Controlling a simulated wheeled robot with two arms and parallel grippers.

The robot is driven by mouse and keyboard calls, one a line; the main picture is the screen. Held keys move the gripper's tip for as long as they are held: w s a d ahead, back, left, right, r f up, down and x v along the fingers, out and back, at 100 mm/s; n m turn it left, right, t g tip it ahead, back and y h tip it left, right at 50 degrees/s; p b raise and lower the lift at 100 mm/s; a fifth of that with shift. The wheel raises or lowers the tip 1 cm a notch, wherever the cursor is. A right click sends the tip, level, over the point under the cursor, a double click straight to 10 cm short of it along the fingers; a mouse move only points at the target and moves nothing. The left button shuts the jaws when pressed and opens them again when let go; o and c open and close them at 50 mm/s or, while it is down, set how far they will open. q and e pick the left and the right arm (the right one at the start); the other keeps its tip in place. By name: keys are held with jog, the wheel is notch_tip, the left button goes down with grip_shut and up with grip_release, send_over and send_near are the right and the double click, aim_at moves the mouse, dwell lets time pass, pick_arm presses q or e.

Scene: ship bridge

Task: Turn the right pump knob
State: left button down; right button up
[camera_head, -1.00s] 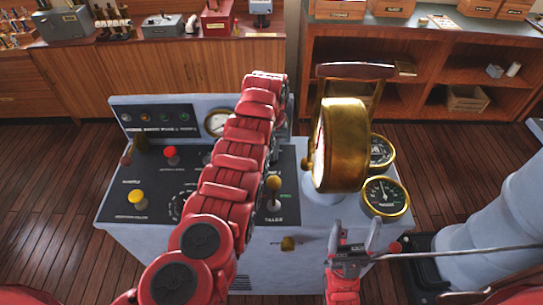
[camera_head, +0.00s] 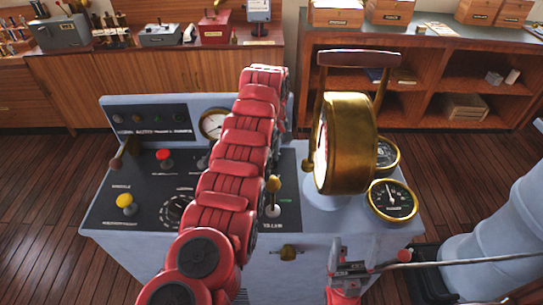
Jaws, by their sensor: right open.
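A small brass knob (camera_head: 288,252) sits on the front face of the pale blue console (camera_head: 330,238). I cannot read a label that marks it as the right pump knob. My right gripper (camera_head: 354,252) is open and empty in front of the console, low and to the right of this knob, apart from it. A black round dial knob (camera_head: 178,210) is on the console top at the left, partly behind my left arm. My red left arm crosses over the console top and hides part of its panel. My left gripper does not show.
A large brass telegraph (camera_head: 349,145) with a wooden handle stands on the console. Gauges (camera_head: 391,199) are to its right. A yellow button (camera_head: 125,202), a red button (camera_head: 165,157) and a brass-topped lever (camera_head: 273,186) stick up from the panel. A pale blue column (camera_head: 510,235) stands at right.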

pick_arm(q)
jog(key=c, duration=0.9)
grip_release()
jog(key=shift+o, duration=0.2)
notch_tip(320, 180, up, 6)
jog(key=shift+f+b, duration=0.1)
jog(key=shift+b, duration=0.55)
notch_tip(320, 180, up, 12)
jog(key=p, duration=1)
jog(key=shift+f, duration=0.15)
